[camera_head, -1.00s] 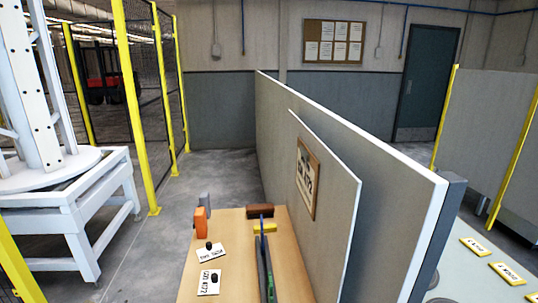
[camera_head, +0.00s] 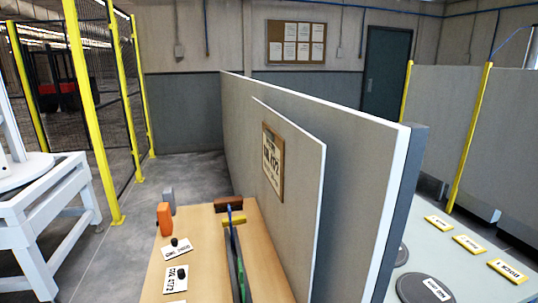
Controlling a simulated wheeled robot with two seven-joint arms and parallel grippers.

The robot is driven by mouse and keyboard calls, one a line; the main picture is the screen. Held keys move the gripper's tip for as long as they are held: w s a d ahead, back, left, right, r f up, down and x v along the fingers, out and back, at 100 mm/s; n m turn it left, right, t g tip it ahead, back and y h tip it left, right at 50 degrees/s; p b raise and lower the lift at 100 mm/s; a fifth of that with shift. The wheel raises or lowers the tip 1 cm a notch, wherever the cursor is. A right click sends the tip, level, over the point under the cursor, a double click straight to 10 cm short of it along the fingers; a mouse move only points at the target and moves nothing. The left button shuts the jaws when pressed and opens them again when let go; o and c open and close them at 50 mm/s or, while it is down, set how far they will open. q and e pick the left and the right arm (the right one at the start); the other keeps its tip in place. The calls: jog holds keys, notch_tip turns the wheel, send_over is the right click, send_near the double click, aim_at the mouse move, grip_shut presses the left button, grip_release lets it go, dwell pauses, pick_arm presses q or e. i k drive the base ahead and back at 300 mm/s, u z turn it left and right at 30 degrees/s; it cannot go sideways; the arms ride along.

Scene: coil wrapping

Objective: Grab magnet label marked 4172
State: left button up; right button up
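The magnet label that reads 4172 (camera_head: 175,282) lies on the wooden table (camera_head: 201,267) near the bottom of the head view. It is a white card with dark print and a small black knob on top. A second white label (camera_head: 177,250) with a black knob lies just behind it; its print is too small to read surely. A framed sign (camera_head: 273,161) on the grey panel above the table seems to end in 4172. Neither of my grippers shows in the head view.
Upright items in a rack (camera_head: 234,260) stand right of the labels. Grey partitions (camera_head: 340,165) bound the table's right side. Yellow-edged labels (camera_head: 469,243) lie on a surface beyond.

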aim_at(176, 280)
jog(key=z, duration=1.1)
jog(key=k, duration=0.4)
jog(key=u, duration=0.35)
